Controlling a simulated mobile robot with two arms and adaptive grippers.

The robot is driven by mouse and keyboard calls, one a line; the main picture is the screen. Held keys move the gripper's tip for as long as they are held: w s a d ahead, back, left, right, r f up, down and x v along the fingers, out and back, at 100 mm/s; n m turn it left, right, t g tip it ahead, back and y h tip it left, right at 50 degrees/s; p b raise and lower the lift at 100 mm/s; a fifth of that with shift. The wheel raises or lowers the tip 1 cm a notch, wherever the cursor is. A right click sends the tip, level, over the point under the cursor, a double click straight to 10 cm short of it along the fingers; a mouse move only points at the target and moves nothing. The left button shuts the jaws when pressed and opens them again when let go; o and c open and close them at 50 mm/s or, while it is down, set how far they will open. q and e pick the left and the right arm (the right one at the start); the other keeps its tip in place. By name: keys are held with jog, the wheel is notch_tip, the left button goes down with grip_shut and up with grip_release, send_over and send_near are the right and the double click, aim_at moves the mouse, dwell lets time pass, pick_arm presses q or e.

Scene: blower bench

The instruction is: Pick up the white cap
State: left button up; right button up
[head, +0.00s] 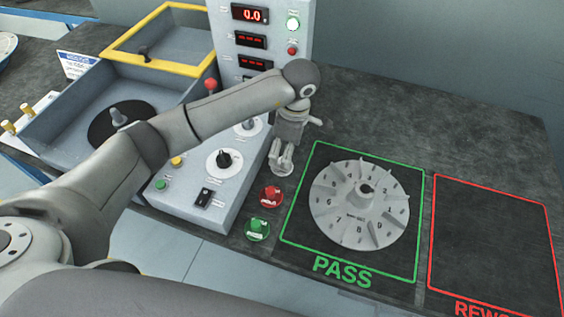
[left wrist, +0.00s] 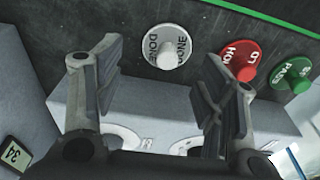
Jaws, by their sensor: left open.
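The white cap (left wrist: 167,48), a round disc with a knob and the word DONE, lies on the dark bench top. In the head view, part of the white cap (head: 283,172) shows just below my left gripper (head: 281,158), which partly covers it. My left gripper is open and empty, pointing down. In the left wrist view, the cap shows between and beyond the two spread fingers of my left gripper (left wrist: 154,72), with no finger seen touching it. My right gripper is in neither view.
A red cap (head: 272,196) and a green cap (head: 257,230) lie in a row nearby. The control panel (head: 217,180) stands close on the left. A grey impeller (head: 360,205) sits in the green PASS outline. The red-outlined area (head: 492,245) is empty.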

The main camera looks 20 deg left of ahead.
pick_arm(q)
jog(key=f, duration=0.2)
jog(key=s+f+p, duration=0.1)
jog(key=shift+a, duration=0.25)
jog(key=shift+w+a+f, duration=0.1)
jog(key=shift+f, duration=0.6)
jog(key=c, duration=1.4)
